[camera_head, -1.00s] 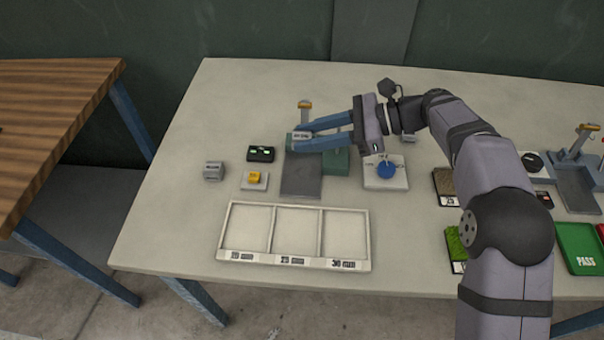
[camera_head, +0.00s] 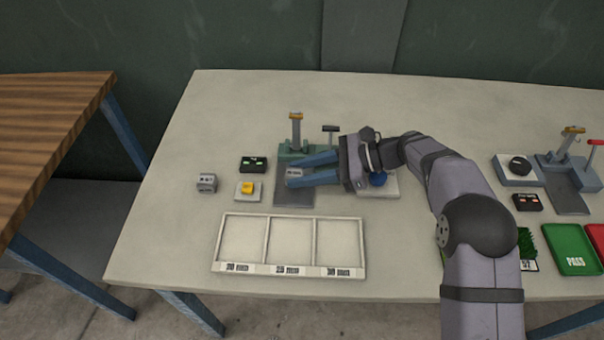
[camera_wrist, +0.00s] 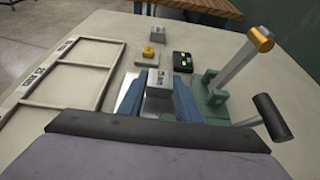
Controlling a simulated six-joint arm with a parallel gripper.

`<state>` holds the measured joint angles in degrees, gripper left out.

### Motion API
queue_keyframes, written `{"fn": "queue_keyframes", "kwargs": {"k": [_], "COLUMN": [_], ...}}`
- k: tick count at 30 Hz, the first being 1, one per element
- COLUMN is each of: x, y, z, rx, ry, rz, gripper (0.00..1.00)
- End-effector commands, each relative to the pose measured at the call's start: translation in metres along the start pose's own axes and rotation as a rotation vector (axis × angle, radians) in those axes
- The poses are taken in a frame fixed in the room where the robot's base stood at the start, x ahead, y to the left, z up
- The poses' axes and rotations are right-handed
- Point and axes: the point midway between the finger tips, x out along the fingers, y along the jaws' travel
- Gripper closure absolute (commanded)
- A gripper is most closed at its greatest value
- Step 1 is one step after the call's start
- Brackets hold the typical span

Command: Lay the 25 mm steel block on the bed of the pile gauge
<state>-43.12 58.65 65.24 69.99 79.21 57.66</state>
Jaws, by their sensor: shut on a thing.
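My gripper (camera_head: 296,173) is shut on a small grey steel block (camera_wrist: 159,84), which has a printed label too blurred to read. In the head view the block (camera_head: 294,172) is between the blue fingertips, over the bed. The nearer pile gauge has a green base (camera_head: 290,152), an upright post with an orange top (camera_head: 296,130), and a flat grey bed (camera_head: 294,197). My fingers cover part of the bed. I cannot tell whether the block touches it. In the wrist view the post (camera_wrist: 240,62) stands right of the fingers.
An empty three-compartment tray (camera_head: 290,269) lies in front. A blue knob (camera_head: 378,179) is under my wrist. A second gauge (camera_head: 570,170) and a green PASS tray (camera_head: 572,250) are at right.

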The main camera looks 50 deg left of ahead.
Motion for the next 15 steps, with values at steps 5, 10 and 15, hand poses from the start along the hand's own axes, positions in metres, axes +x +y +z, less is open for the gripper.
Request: {"fn": "queue_keyframes", "kwargs": {"k": [5,10,15], "x": [0.0046,0.0047,0.0059], "y": [-0.0004,-0.0005,-0.0004], "z": [-0.0106,-0.0107,-0.0136], "rx": [-0.002,-0.003,-0.002], "ry": [-0.002,-0.002,-0.002], "rz": [-0.001,-0.002,-0.001], "gripper": [1.00,1.00,1.00]}}
